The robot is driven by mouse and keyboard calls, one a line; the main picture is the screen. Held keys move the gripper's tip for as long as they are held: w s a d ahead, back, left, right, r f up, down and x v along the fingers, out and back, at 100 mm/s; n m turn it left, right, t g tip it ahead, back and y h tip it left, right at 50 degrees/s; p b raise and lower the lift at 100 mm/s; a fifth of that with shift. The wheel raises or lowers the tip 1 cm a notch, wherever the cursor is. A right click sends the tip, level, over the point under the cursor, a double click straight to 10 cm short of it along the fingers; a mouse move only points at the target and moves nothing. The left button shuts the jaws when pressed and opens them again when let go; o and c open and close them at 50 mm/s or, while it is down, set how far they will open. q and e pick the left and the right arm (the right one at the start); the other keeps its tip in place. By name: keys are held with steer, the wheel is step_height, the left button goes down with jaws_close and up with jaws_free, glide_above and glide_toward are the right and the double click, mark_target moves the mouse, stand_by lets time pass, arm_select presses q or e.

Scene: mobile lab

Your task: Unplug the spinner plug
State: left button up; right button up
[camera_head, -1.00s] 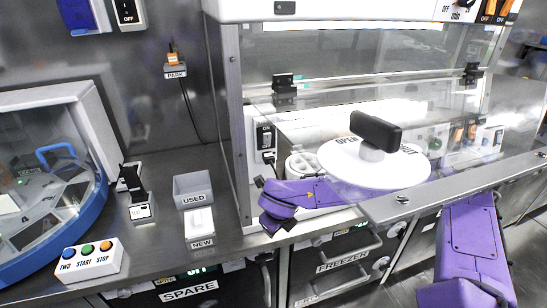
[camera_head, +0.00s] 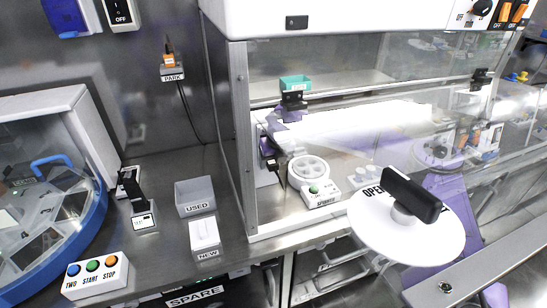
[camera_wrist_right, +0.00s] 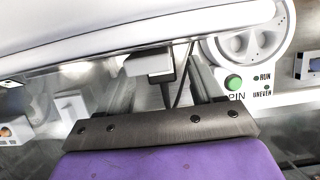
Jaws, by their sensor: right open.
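The white spinner (camera_head: 308,168) sits inside the hood at the left, with a green button on its front. It also shows at the top right of the wrist view (camera_wrist_right: 250,45). The dark spinner plug (camera_head: 272,164) is at the hood's left wall, with its cord hanging toward the spinner. In the wrist view the plug (camera_wrist_right: 167,94) and cord are seen between the fingers of my open right gripper (camera_wrist_right: 165,80), below a pale box-like fitting. I cannot tell whether the fingers touch it. My left gripper is not in view.
A white disc (camera_head: 370,225) with a black handle stands in the right foreground, before my right arm. A metal edge (camera_head: 480,265) runs at the lower right. The hood's glass front and left post (camera_head: 240,140) bound the space. Used (camera_head: 194,192) and new boxes stand outside, left.

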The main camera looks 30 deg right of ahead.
mark_target(277, 173)
steer(key=shift+s+f, duration=0.15)
steer(key=shift+s, duration=0.05)
steer(key=shift+f, duration=0.1)
steer(key=shift+w, duration=0.15)
steer(key=c, duration=1.1)
steer(key=shift+f, duration=0.1)
steer(key=shift+c, duration=0.2)
steer(key=shift+s, duration=0.25)
steer(key=shift+s+a, duration=0.25)
steer(key=shift+s, duration=0.65)
steer(key=shift+s+a, duration=0.2)
steer(key=shift+s, duration=0.7)
